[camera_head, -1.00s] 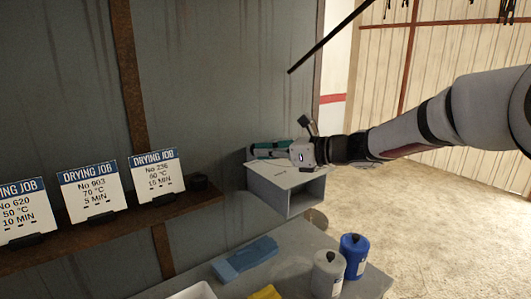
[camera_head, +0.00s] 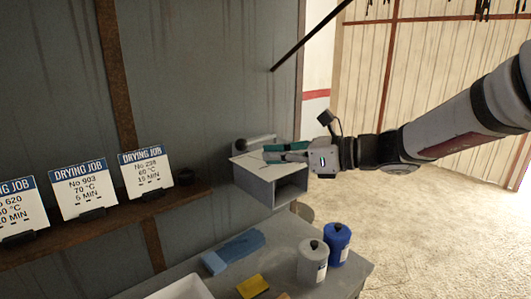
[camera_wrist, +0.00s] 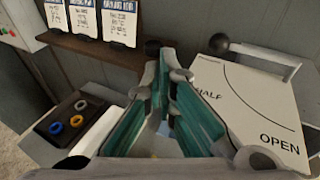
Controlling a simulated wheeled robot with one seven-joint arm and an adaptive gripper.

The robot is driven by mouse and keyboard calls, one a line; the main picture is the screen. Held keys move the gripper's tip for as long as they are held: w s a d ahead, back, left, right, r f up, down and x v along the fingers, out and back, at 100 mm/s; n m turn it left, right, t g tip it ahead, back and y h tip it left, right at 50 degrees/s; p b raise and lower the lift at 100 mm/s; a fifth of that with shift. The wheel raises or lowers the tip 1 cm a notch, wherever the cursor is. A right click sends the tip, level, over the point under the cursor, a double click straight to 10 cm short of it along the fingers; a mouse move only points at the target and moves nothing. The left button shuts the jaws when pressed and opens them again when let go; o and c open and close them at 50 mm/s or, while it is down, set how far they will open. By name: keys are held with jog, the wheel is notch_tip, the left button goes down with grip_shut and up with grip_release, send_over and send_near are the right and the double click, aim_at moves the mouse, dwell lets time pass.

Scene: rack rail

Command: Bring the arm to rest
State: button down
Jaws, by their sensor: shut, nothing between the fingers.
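My gripper (camera_head: 272,152) has teal fingers and shows in the head view over the top of a light grey box, pointing left toward the wall. In the wrist view my gripper (camera_wrist: 168,68) has its fingertips together with nothing between them. The arm reaches in from the right edge of the head view, clear of the table. The grey box (camera_head: 293,192) has an open front. In the wrist view its white top (camera_wrist: 250,95) carries a curved line, the words HALF and OPEN, and a lever with a dark ball knob (camera_wrist: 219,43).
A shelf (camera_head: 110,222) along the wall holds several drying job cards (camera_head: 146,172). The table (camera_head: 285,232) bears a grey canister (camera_head: 312,262), a blue canister (camera_head: 338,244), a blue cloth (camera_head: 235,251) and a yellow item (camera_head: 252,287). A dark tray (camera_wrist: 62,135) holds coloured rings. Floor at right is clear.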

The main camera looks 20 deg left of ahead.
jog(key=s+d+f+n+t+h, duration=0.1)
jog(key=s+d+n+h, duration=0.4)
jog(key=s+d, duration=0.3)
jog(key=s+d+f+n+t+h, duration=0.2)
jog(key=s+d+n+h, duration=0.3)
jog(key=d, duration=1.1)
jog(key=s+d+f+n+t+h, duration=0.1)
jog(key=s+d+f+n+h, duration=0.1)
jog(key=s+d+n+h, duration=0.3)
jog(key=s+d+n, duration=0.3)
jog(key=s+d, duration=0.3)
jog(key=d, duration=0.1)
jog(key=shift+s+d+f+n+h+b, duration=0.15)
jog(key=shift+s+f+n+h+b, duration=0.05)
jog(key=shift+n+h+b, duration=0.2)
